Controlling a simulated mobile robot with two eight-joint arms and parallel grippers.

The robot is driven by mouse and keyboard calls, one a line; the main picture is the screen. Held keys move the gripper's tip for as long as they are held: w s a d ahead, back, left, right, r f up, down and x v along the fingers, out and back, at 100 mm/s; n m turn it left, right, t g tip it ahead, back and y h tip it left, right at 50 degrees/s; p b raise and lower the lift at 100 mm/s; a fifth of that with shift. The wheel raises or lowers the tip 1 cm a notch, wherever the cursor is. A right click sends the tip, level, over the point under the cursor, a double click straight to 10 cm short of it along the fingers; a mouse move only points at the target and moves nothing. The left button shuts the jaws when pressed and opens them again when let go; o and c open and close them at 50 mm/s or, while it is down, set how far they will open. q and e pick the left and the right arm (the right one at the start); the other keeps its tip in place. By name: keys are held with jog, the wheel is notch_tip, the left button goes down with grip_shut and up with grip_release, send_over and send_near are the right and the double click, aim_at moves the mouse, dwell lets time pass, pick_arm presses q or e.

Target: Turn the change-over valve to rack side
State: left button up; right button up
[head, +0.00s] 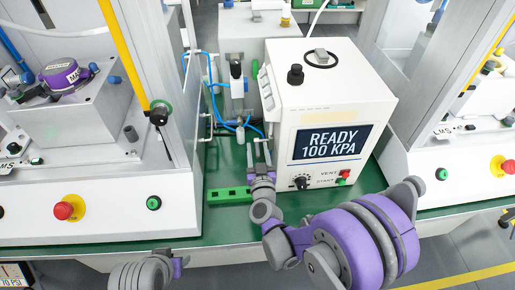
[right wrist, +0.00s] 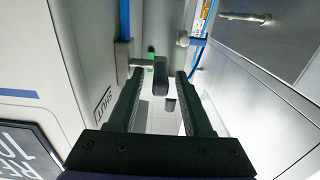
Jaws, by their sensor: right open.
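In the right wrist view, a dark grey lever (right wrist: 161,76) sits between the tips of my right gripper (right wrist: 161,74). It appears to be a valve handle; I cannot tell for sure that it is the change-over valve, or whether either finger touches it. A rotated label reading SHUT is on the white wall beside it. In the head view, my right gripper (head: 262,148) is open beside the left side of the white control box (head: 338,110), whose screen reads READY 100 KPA. The lever is hard to make out there. My left gripper is out of view; only part of its arm shows.
Blue tubes (head: 211,85) and fittings stand behind and left of my right gripper. A green block (head: 229,195) lies on the green bench (head: 225,226) in front. Presses with red stop buttons (head: 69,207) flank the box. The gap beside the box is narrow.

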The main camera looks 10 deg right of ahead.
jog(key=shift+w, duration=0.1)
grip_shut()
dwell(0.3)
jog(key=shift+f+b, duration=0.3)
jog(key=shift+b, duration=0.2)
jog(key=f+t+b, duration=0.1)
jog(key=t+b, duration=0.2)
jog(key=b, duration=0.2)
jog(key=shift+f+t, duration=0.2)
jog(key=shift+t, duration=0.1)
jog(key=shift+r+t+b, duration=0.1)
jog(key=shift+t+b, duration=0.2)
jog(key=shift+b, duration=0.1)
grip_release()
jog(key=shift+r, duration=0.1)
